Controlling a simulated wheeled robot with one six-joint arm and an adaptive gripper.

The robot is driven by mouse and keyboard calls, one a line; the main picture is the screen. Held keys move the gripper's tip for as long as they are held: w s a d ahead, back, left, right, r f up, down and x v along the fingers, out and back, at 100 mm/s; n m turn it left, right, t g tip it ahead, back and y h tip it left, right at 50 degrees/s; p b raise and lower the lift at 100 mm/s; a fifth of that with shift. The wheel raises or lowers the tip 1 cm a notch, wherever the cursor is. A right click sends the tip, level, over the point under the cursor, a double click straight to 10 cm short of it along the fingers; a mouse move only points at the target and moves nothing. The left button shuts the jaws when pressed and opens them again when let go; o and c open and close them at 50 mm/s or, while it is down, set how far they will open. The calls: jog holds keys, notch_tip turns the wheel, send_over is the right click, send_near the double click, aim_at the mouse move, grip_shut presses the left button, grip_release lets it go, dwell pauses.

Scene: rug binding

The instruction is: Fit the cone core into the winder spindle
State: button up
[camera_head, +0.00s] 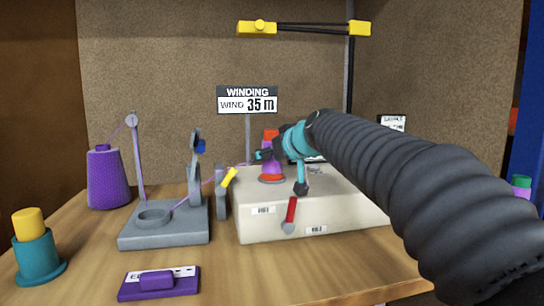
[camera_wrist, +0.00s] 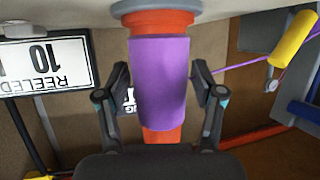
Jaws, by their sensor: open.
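The cone core (camera_wrist: 160,22), orange with a purple yarn-like band (camera_wrist: 160,85) around its middle, stands upright on a grey ring (camera_wrist: 150,6) on the cream winder. In the head view its orange top (camera_head: 271,134) and orange foot (camera_head: 271,179) show at the winder's left part. The spindle itself is hidden inside or under the core. My gripper (camera_wrist: 162,88) is open, with one finger on each side of the purple band; small gaps show beside it. In the head view my gripper (camera_head: 275,154) partly covers the core.
The cream winder (camera_head: 310,215) has a red-handled lever (camera_head: 291,210) in front. A grey yarn stand (camera_head: 165,228) and purple cone (camera_head: 107,178) are left. A teal-and-yellow spool (camera_head: 38,250) and purple block (camera_head: 158,283) are nearer. A WINDING sign (camera_head: 247,99) stands behind. Free table lies front right.

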jog(key=v, duration=1.2)
jog(key=shift+b, duration=0.45)
jog(key=shift+s, duration=0.1)
